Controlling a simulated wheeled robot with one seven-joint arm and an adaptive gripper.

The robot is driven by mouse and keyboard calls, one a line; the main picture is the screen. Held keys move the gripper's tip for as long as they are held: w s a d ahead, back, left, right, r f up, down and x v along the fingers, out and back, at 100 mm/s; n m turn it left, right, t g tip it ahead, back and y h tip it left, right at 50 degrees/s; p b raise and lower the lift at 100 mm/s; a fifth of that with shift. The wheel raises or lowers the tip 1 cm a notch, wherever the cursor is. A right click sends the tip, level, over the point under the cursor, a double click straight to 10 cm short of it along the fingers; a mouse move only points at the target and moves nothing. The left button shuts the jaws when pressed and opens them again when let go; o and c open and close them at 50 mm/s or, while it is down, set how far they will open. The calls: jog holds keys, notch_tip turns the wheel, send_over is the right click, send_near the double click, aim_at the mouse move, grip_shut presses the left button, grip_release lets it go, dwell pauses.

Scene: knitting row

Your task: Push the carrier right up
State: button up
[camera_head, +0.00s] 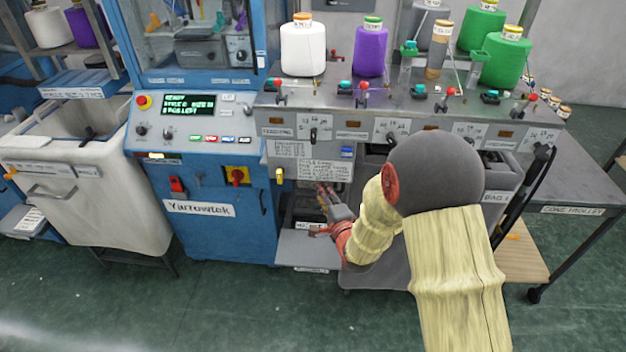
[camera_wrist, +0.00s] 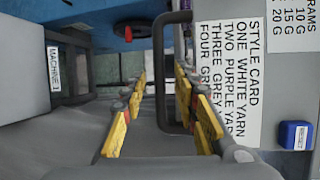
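My gripper (camera_head: 329,200) reaches into the space under the machine's front panel, beside the blue cabinet. In the wrist view my gripper (camera_wrist: 161,85) is open, with its yellow-padded fingers apart and nothing seen held between them. A dark bent handle bar (camera_wrist: 161,70) stands at the fingertips, partly behind the right-hand finger; I cannot tell whether they touch. No part is marked as the carrier, and I cannot tell whether this bar belongs to it. A grey surface bearing a MACHINE 1 label (camera_wrist: 54,68) is at the wrist view's left.
The style card (camera_wrist: 232,75) and a small blue block (camera_wrist: 294,134) are on the panel close by. The blue cabinet (camera_head: 225,235) stands left. A grey shelf (camera_head: 303,248) lies below my gripper. Yarn cones, including a purple one (camera_head: 370,52), stand on top. A cone trolley (camera_head: 575,185) is at right.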

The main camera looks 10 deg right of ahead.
jog(key=w+f+b, duration=0.1)
jog(key=w+b, duration=0.1)
jog(key=w, duration=0.5)
jog(key=shift+a+f, duration=0.2)
jog(key=shift+a, duration=0.1)
jog(key=shift+c, duration=0.3)
grip_shut()
jog(key=shift+f, duration=0.1)
